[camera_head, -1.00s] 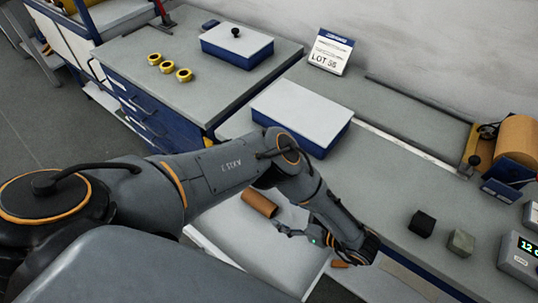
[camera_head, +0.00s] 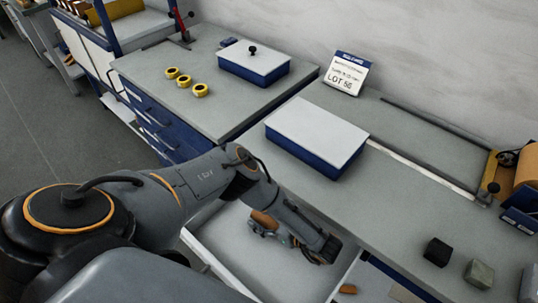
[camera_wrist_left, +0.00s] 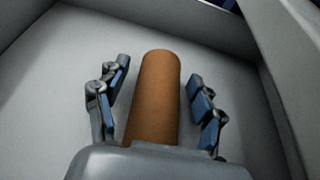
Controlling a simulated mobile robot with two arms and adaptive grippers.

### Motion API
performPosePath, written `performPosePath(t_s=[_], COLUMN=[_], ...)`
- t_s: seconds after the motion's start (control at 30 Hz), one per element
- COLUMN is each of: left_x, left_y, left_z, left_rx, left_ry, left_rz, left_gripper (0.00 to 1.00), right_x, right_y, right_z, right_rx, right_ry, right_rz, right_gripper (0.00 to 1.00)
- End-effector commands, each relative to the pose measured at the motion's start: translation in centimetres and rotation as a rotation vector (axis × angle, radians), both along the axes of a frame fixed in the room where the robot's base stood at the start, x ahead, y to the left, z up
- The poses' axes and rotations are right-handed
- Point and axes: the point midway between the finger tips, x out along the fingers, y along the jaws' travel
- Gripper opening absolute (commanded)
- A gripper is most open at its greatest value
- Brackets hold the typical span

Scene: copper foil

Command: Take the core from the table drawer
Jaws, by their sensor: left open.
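The core (camera_head: 264,217) is a brown cylinder lying in the open, pale grey table drawer (camera_head: 225,240). In the head view my left gripper (camera_head: 262,229) is down in the drawer at the core and hides part of it. In the left wrist view the core (camera_wrist_left: 155,95) lies between the two open, blue-padded fingers of the left gripper (camera_wrist_left: 160,82). A gap shows on each side, so the fingers look apart from the core. Its near end is hidden by the gripper body. My right gripper is not in view.
The drawer walls (camera_wrist_left: 265,45) rise close around the gripper. A lidded blue box (camera_head: 316,135) stands on the table above. A dark cube (camera_head: 437,251) and a grey cube (camera_head: 479,273) sit at the right. A small orange-brown piece (camera_head: 348,289) lies right of the drawer.

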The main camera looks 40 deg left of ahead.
Motion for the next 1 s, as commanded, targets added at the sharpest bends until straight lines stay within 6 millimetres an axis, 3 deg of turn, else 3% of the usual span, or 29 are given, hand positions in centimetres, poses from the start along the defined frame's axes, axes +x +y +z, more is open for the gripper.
performPosePath(t_s=[0.17,0.4,0.43,0.77,1.0], left_x=[0.0,0.0,0.0,0.0,0.1], left_y=[0.0,-0.1,-0.1,-0.1,0.0], left_z=[0.0,0.0,0.0,0.2,2.5], left_rx=[-0.001,-0.001,-0.001,-0.001,-0.002], left_ry=[0.0,0.0,0.0,-0.001,-0.002], left_rz=[0.0,0.0,0.0,0.0,0.0], left_gripper=[0.66,0.17,0.15,0.15,0.15], right_x=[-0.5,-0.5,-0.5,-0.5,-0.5], right_y=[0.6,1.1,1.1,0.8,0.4], right_z=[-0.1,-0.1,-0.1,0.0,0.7], right_rx=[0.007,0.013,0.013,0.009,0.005], right_ry=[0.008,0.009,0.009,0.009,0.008], right_rz=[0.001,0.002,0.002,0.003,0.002], right_gripper=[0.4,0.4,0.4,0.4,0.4])
